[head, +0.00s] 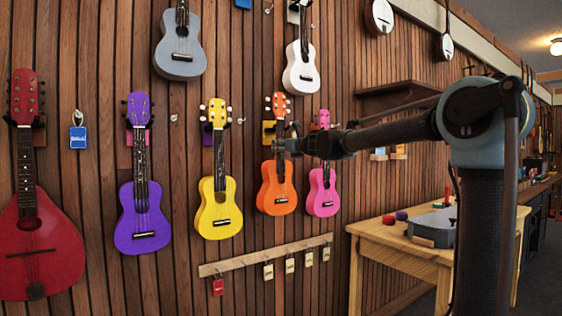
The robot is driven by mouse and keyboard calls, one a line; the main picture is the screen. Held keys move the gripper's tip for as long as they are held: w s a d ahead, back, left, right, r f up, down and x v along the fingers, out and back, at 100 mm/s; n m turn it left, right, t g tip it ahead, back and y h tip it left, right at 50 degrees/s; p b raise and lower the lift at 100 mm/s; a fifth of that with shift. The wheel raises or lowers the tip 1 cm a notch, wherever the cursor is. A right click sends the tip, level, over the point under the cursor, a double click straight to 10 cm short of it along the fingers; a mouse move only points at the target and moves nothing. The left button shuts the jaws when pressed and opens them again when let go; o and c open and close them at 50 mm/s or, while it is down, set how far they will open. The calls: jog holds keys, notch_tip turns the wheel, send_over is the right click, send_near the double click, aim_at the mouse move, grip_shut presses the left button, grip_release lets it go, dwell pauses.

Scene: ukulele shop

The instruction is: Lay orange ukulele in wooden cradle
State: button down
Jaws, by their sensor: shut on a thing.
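The orange ukulele (277,190) is upright against the slatted wall, between the yellow and the pink ukuleles. My gripper (282,146) reaches in from the right and is shut on its neck, just below the headstock. The fingers are small and dark here, and they hide part of the neck. The ukulele's headstock is at its wall hanger; I cannot tell whether it still rests there. I cannot make out a wooden cradle for certain in this view.
A wooden table (395,251) at the right holds a grey flat-topped object (434,228) and small coloured items. The yellow ukulele (219,205) and pink ukulele (322,192) hang close on either side. A key rail (265,256) is below. My arm crosses above the table.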

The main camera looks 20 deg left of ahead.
aim_at(281, 158)
jog(key=shift+w+a+f, duration=0.1)
jog(key=shift+a+f, duration=0.05)
jog(key=shift+f, duration=2.3)
jog(key=c, duration=1.1)
grip_release()
jog(key=shift+f, duration=0.2)
jog(key=v, duration=1.7)
jog(key=shift+w+d, duration=0.1)
jog(key=shift+d, duration=0.25)
